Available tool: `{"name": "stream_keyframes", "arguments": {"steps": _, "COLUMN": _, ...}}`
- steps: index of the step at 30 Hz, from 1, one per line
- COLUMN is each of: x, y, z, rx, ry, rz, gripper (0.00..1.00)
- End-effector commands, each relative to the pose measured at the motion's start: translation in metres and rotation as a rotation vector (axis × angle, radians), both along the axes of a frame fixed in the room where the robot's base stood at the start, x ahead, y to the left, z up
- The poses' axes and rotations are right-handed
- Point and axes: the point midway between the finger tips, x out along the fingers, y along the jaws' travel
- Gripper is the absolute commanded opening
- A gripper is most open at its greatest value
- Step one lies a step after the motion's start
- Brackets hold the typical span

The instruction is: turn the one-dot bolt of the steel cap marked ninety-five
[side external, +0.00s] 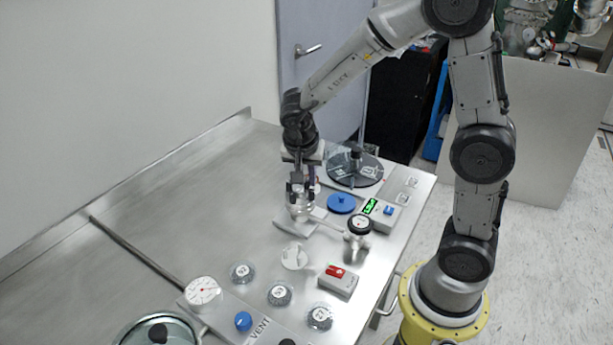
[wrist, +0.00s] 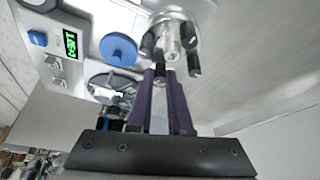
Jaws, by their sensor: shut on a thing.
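A round steel cap (side external: 301,210) stands on the steel bench under my gripper (side external: 298,187). In the wrist view the cap (wrist: 173,34) has several dark bolts around its steel centre. My gripper (wrist: 160,82) has its two purple fingers shut on a dark bolt (wrist: 159,72) at the cap's near side. The fingers and arm partly hide the bolt and cap. I cannot read the dots or the number ninety-five on this cap.
A blue knob (side external: 341,203) and a box with a green display (side external: 378,212) stand to the right. A dial gauge (side external: 360,226) is close by. A glass-covered disc (side external: 355,170) lies behind. Several labelled round caps (side external: 279,295) are in front.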

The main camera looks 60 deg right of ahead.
Motion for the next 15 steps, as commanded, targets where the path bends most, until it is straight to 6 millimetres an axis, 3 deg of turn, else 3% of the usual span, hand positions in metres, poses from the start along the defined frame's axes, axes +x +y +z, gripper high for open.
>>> {"name": "stream_keyframes", "arguments": {"steps": 15, "x": 0.0015, "y": 0.0008, "z": 0.0002, "rx": 0.000, "ry": -0.001, "rz": -0.125, "gripper": 0.00}}
